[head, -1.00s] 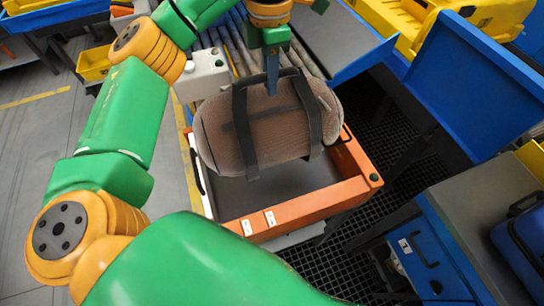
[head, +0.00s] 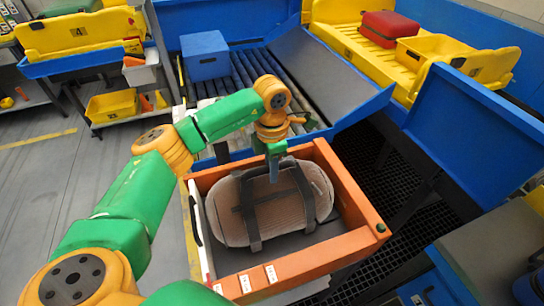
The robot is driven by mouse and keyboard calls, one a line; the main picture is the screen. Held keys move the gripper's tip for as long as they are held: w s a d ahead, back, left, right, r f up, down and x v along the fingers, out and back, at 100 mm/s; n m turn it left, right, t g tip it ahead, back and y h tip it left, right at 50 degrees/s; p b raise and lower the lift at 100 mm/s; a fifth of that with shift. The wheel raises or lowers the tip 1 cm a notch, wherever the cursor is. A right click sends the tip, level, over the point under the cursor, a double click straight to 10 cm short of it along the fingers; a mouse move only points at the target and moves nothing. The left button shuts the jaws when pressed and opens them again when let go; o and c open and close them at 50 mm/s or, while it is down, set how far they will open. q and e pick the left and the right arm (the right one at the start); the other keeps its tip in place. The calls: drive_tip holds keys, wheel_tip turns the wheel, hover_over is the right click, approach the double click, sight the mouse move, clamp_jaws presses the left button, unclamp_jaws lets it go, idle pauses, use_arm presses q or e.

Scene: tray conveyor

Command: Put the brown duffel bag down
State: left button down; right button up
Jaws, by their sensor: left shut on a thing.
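The brown duffel bag (head: 270,211) with dark straps is inside the orange-rimmed tray (head: 352,190) in the head view. It lies lengthwise across the tray, with bare grey floor showing in front of it. My left gripper (head: 273,172) points down at the bag's top far side and is shut on the bag, at its dark strap. Whether the bag's underside touches the tray floor is hard to tell. My right gripper is not in view.
Behind the tray is a roller conveyor (head: 240,88) with a blue box (head: 205,55) on it. A red case (head: 389,28) sits on a yellow tray at the back right. A blue panel (head: 470,125) stands right of the orange tray. Dark grating lies below.

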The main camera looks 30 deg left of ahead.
use_arm(q)
drive_tip(key=c, duration=0.8)
unclamp_jaws()
drive_tip(key=shift+c, duration=0.2)
drive_tip(key=shift+s+d+r, duration=0.1)
drive_tip(key=shift+s, duration=0.05)
drive_tip(key=shift+r, duration=0.1)
wheel_tip(320, 180, up, 5)
drive_tip(key=shift+f+b, duration=0.1)
drive_tip(key=shift+b, duration=0.9)
wheel_tip(320, 180, up, 7)
drive_tip(key=p, duration=0.1)
